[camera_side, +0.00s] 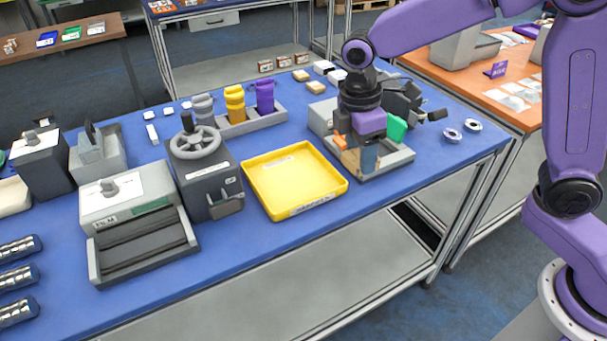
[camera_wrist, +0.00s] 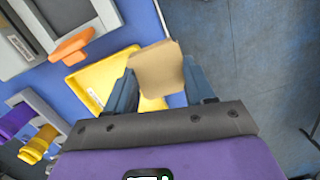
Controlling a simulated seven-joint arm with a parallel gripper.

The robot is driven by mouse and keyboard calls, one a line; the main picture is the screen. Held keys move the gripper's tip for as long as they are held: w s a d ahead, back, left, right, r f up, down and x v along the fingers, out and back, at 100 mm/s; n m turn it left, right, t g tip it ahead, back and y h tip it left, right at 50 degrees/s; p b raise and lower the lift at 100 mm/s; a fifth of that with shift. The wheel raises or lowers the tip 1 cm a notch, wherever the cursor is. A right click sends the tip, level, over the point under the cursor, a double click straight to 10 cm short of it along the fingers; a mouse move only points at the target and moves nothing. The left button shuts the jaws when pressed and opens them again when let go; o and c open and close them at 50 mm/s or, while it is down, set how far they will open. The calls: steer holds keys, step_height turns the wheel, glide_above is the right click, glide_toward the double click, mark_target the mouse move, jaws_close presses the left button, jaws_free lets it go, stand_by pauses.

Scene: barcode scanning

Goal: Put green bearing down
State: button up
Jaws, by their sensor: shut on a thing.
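My gripper (camera_wrist: 160,92) is shut on a small tan box (camera_wrist: 158,70), with a finger on each side of it. In the side view my gripper (camera_side: 358,158) is lowered over the grey machine (camera_side: 398,163) at the right of the blue table, and the tan box (camera_side: 369,160) shows at its fingers. I cannot tell whether the box touches anything below. A green part (camera_side: 396,128) shows just right of my gripper, at the machine. No bearing that is clearly green is seen; two ring-shaped bearings (camera_side: 452,135) (camera_side: 473,125) lie near the table's right end.
An empty yellow tray (camera_side: 295,178) lies left of my gripper. An orange part (camera_wrist: 72,45) of the machine is close by.

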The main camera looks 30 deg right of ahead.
steer(key=w+a+f, duration=0.2)
steer(key=w+f, duration=0.1)
steer(key=w, duration=0.3)
glide_above(310, 184)
steer(key=f, duration=0.5)
steer(key=shift+s, duration=0.35)
steer(key=shift+w+a+f, duration=0.1)
steer(key=shift+w+f, duration=0.25)
steer(key=shift+f, duration=1.7)
steer(key=o, duration=1.1)
steer(key=shift+f, duration=0.15)
